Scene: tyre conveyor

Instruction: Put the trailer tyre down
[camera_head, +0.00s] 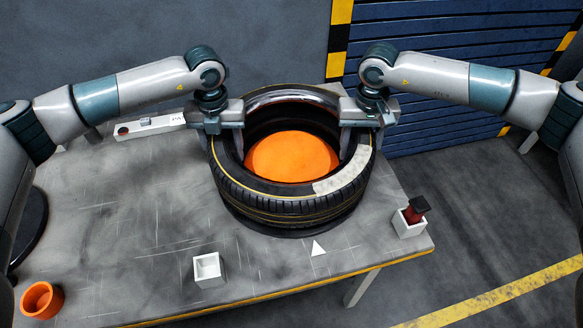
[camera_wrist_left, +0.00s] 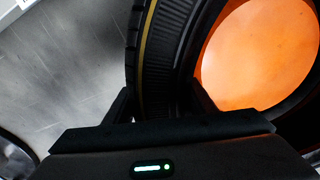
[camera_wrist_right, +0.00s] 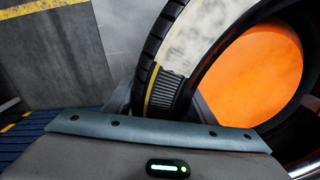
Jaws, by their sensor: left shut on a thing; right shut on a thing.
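The trailer tyre (camera_head: 290,205) is black with a thin yellow line and a pale patch at its front right. It lies flat at the right part of the grey table, over a dark round base and around an orange disc (camera_head: 292,157). I cannot tell whether it touches the base. My left gripper (camera_head: 226,140) is shut on the tyre's left wall, which also shows in the left wrist view (camera_wrist_left: 165,60). My right gripper (camera_head: 362,138) is shut on its right wall, seen in the right wrist view (camera_wrist_right: 175,80).
The grey table (camera_head: 130,215) has a white cup (camera_head: 208,268) and an orange ring (camera_head: 41,299) in front. A white holder with a red and black item (camera_head: 411,219) stands at the right corner. A white bar (camera_head: 146,127) lies behind. Blue slats (camera_head: 455,60) stand beyond.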

